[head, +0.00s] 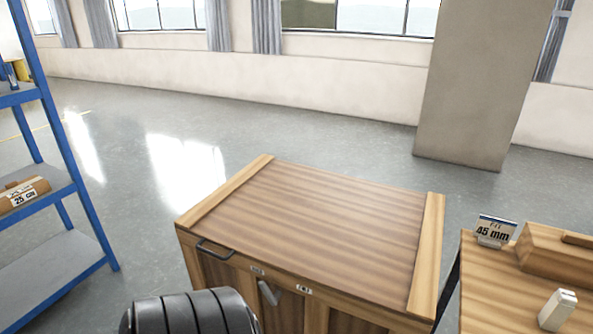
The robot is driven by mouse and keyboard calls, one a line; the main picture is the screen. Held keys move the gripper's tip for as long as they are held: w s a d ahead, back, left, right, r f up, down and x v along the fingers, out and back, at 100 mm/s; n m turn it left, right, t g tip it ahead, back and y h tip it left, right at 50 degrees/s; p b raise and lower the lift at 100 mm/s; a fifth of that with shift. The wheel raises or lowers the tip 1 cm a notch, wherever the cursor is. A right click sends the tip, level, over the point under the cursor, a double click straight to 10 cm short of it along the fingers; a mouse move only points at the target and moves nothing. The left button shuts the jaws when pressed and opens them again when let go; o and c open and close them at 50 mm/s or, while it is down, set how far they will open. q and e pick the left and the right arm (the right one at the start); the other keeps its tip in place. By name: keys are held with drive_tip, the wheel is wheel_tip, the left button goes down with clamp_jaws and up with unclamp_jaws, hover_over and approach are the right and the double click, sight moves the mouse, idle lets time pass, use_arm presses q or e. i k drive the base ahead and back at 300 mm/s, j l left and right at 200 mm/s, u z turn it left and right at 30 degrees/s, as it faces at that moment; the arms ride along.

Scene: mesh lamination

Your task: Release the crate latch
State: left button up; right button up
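The wooden crate (310,228) stands in front of me in the head view, its striped lid lying closed on top. A grey metal latch lever (270,293) is on the upper front face, below the lid's edge, and slants. Whether it is engaged is too small to tell. A dark bar handle (214,249) sticks out near the front left corner. Small light plates (303,289) with dark markings sit beside the latch. A black ribbed rounded part at the bottom hides some of the crate's lower front. Neither of my grippers shows.
A blue shelf rack (78,190) with a brown package (22,197) stands at left. A wooden table (487,312) at right holds a "45 mm" sign (495,231), a wooden box (555,248) and a white block (557,309). Open floor and a pillar (478,85) lie behind.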

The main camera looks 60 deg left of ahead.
sight(273, 299)
drive_tip(key=u, duration=2.2)
